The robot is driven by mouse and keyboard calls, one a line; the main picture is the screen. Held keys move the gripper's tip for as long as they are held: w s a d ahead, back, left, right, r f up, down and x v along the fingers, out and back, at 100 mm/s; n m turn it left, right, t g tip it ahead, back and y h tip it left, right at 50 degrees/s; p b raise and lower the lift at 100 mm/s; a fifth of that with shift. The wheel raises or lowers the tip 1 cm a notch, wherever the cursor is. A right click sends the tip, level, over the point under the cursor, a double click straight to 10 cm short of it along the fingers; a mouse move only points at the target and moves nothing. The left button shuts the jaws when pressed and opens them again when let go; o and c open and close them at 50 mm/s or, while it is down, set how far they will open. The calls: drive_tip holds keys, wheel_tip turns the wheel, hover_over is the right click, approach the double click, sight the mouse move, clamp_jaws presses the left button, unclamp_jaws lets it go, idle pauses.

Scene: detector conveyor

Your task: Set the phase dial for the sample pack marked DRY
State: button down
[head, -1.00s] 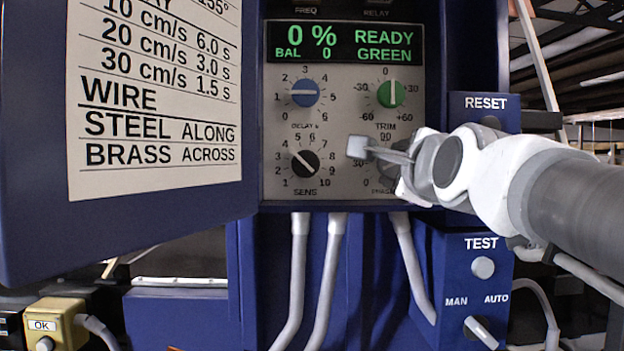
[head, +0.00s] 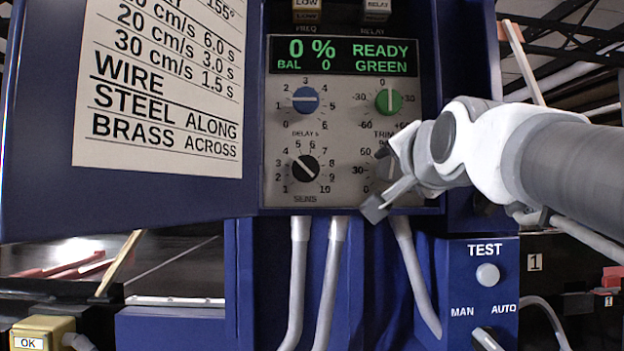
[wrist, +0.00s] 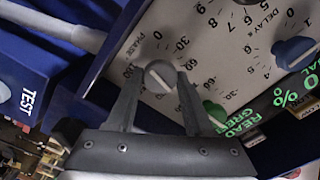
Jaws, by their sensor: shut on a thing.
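The phase dial is a small grey knob (wrist: 158,75) with a light mark, on the pale control panel (wrist: 215,45). Numbers 0, 30 and 60 show around it in the wrist view. My gripper (wrist: 160,82) has one finger on each side of the knob and is shut on it. In the head view my gripper (head: 378,181) is at the panel's lower right, turned aslant, and covers most of the phase dial. The exact dial setting is hard to read. No sample pack marked DRY can be made out.
A green trim dial (head: 388,102) sits above, with blue delay (head: 305,99) and black sens (head: 305,168) dials to the left. The display (head: 342,55) reads READY GREEN. A chart door (head: 160,80) stands open left. A test box (head: 478,285) is below right.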

drive_tip(key=n+b, duration=0.2)
drive_tip(key=n, duration=0.4)
drive_tip(key=shift+a+f, duration=0.1)
drive_tip(key=n+b, duration=0.1)
drive_tip(key=n, duration=0.5)
drive_tip(key=shift+n, duration=0.4)
drive_tip(key=n, duration=0.6)
drive_tip(key=n+p, duration=0.1)
drive_tip(key=n, duration=0.6)
drive_tip(key=shift+a+p, duration=0.1)
drive_tip(key=shift+p, duration=0.3)
drive_tip(key=shift+c, duration=1.5)
unclamp_jaws()
